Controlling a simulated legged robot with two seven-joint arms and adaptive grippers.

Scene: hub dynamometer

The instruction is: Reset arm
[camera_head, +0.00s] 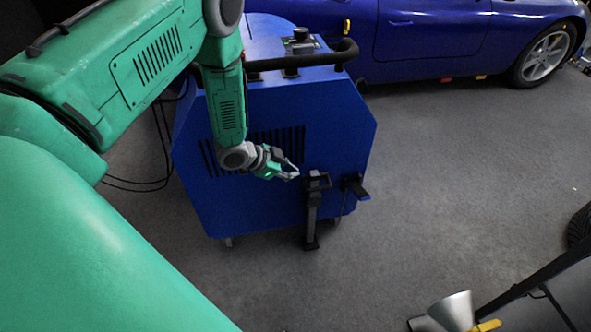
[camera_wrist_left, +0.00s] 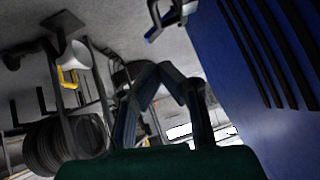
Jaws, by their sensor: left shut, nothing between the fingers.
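My left arm comes in from the left in the head view and hangs down in front of the blue hub dynamometer (camera_head: 285,120). My left gripper (camera_head: 295,174) is shut and empty, close to the dynamometer's vented front face and just left of a black bracket (camera_head: 317,181) on it. In the left wrist view the gripper fingers (camera_wrist_left: 170,75) show at the centre, and the blue vented panel (camera_wrist_left: 250,90) fills the right side. My right gripper is not in view.
A blue car (camera_head: 430,40) stands behind the dynamometer. A silver funnel (camera_head: 455,310) with a yellow handle sits at the lower right near a dark frame. The grey floor (camera_head: 440,180) on the right is clear. Black cables lie left of the dynamometer.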

